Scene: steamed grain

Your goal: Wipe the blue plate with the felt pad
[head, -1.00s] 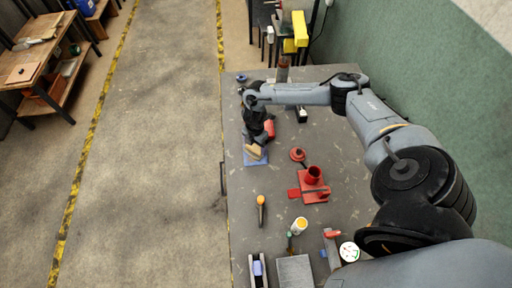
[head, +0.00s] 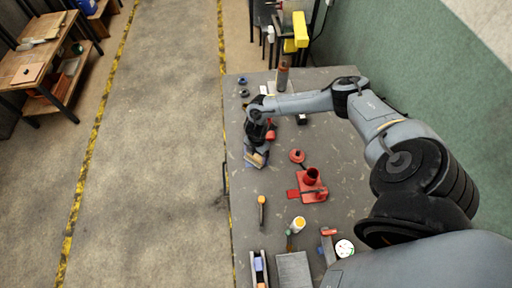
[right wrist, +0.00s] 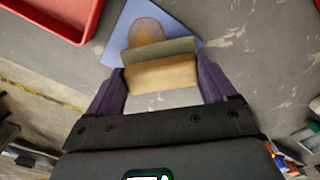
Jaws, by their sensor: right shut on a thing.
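The blue plate (head: 249,160) lies flat on the grey table near its left edge. In the right wrist view the plate (right wrist: 119,38) bears a brownish round stain (right wrist: 146,30). The felt pad (right wrist: 160,73) is a wooden block with a grey felt face. My right gripper (right wrist: 160,88) is shut on the block, with one dark purple finger at each side. The pad (head: 258,160) is over the plate, beside the stain in the wrist view; I cannot tell whether it touches the plate. My left gripper is not in view.
A red holder (head: 312,180) and a red round piece (head: 297,156) stand right of the plate. A red tray (right wrist: 58,18) shows close by in the wrist view. An orange-topped tool (head: 261,205) lies nearer the front. Bare table lies between them.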

